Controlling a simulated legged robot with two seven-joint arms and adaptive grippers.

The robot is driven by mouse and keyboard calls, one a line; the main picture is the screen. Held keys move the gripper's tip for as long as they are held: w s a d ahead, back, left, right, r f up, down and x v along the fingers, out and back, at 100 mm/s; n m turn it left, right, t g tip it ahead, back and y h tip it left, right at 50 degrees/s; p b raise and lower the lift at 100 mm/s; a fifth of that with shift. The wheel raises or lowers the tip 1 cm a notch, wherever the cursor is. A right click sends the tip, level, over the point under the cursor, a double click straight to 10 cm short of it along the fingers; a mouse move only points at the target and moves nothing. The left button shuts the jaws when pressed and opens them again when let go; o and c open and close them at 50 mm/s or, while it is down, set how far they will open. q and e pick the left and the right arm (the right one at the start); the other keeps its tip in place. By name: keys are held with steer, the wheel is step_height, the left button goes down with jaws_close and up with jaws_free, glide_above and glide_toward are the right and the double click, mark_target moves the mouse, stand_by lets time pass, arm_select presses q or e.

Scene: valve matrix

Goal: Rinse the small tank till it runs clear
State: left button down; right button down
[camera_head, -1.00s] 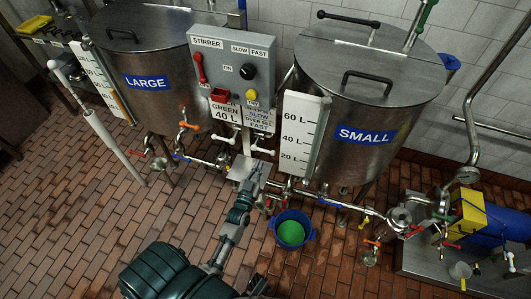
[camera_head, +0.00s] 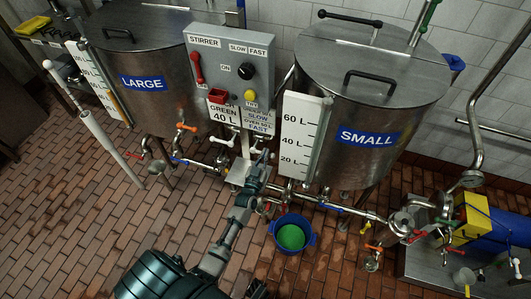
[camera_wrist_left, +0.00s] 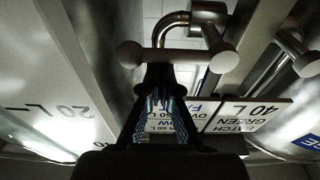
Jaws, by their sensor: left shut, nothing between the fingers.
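The small tank (camera_head: 362,100) is a steel drum with a blue SMALL label (camera_head: 367,136), a closed lid and a white level scale (camera_head: 300,135) marked 20, 40 and 60 L. My left gripper (camera_head: 260,160) is in front of the pipes below the stirrer panel, left of the small tank. In the left wrist view its closed fingers (camera_wrist_left: 161,82) point at a white T-shaped handle (camera_wrist_left: 178,57). They overlap it there; I cannot tell whether they touch. A blue bucket (camera_head: 292,234) with green liquid (camera_head: 291,237) stands on the floor below the small tank. My right gripper is out of view.
The large tank (camera_head: 145,65) stands at the left. The grey stirrer panel (camera_head: 230,65) stands between the tanks. Pipes with coloured valve handles run low beneath them. A yellow and blue pump (camera_head: 480,222) sits on a steel base at the right. The brick floor at lower left is clear.

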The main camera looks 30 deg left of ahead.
arm_select(q)
steer(key=shift+a+f, duration=0.1)
steer(key=shift+a, duration=0.2)
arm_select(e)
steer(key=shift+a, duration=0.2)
